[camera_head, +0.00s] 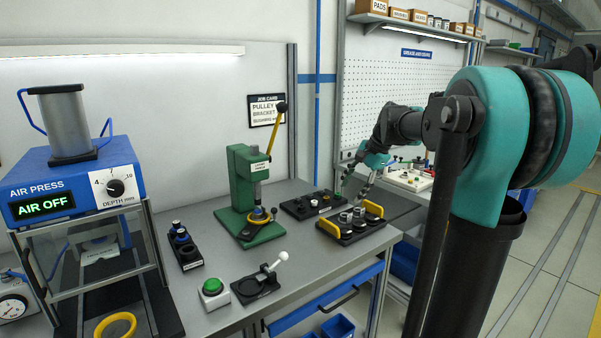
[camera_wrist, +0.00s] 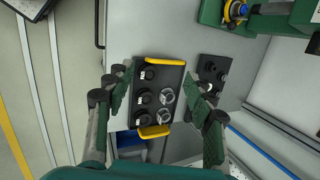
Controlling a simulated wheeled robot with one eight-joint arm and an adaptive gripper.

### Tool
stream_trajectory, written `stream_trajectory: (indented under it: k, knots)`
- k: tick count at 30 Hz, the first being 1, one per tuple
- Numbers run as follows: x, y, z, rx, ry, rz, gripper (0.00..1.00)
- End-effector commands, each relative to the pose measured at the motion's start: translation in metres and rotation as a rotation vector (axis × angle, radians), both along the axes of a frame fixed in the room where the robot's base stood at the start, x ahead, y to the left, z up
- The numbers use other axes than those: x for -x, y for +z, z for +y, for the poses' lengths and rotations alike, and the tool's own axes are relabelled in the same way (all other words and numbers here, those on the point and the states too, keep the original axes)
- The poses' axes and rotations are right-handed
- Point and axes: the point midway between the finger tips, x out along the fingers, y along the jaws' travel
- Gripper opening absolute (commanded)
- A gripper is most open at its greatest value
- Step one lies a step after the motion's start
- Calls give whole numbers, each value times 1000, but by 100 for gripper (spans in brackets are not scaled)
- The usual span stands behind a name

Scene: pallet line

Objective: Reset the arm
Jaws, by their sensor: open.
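My gripper (camera_head: 364,182) is at the end of my teal and black arm, over the right part of the grey workbench. In the wrist view my gripper (camera_wrist: 160,92) has its two fingers spread wide apart, with nothing between the pads. Below it lies a black tray (camera_wrist: 153,72) with yellow handles at both ends. The tray holds several dark round parts and metal rings. In the head view the tray (camera_head: 337,236) sits near the bench's right front edge, just below and left of my gripper.
A green arbor press (camera_head: 241,180) with a yellow lever stands mid-bench. A second black tray (camera_head: 312,204) lies behind the handled tray. A blue air press (camera_head: 75,180) stands at left. A green button box (camera_head: 212,290) and a white-knobbed lever (camera_head: 262,279) are at the front. Bare bench lies between.

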Motion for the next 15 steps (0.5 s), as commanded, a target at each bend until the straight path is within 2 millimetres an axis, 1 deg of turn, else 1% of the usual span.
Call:
stream_trajectory:
  k: [1, 2, 3, 5, 6, 8, 9, 12, 15]
  knots:
    - [23, -29, 1, 55, 72, -37, 54]
    - [36, -44, 1, 89, 118, -60, 54]
    - [53, -65, 0, 134, 179, -88, 54]
    - [80, -97, -2, 206, 273, -130, 54]
    - [99, -117, -4, 253, 337, -156, 54]
    - [128, -147, -7, 321, 431, -191, 54]
    - [147, -165, -9, 366, 493, -213, 54]
    - [192, -205, -16, 466, 633, -256, 54]
    - [227, -234, -22, 544, 745, -284, 54]
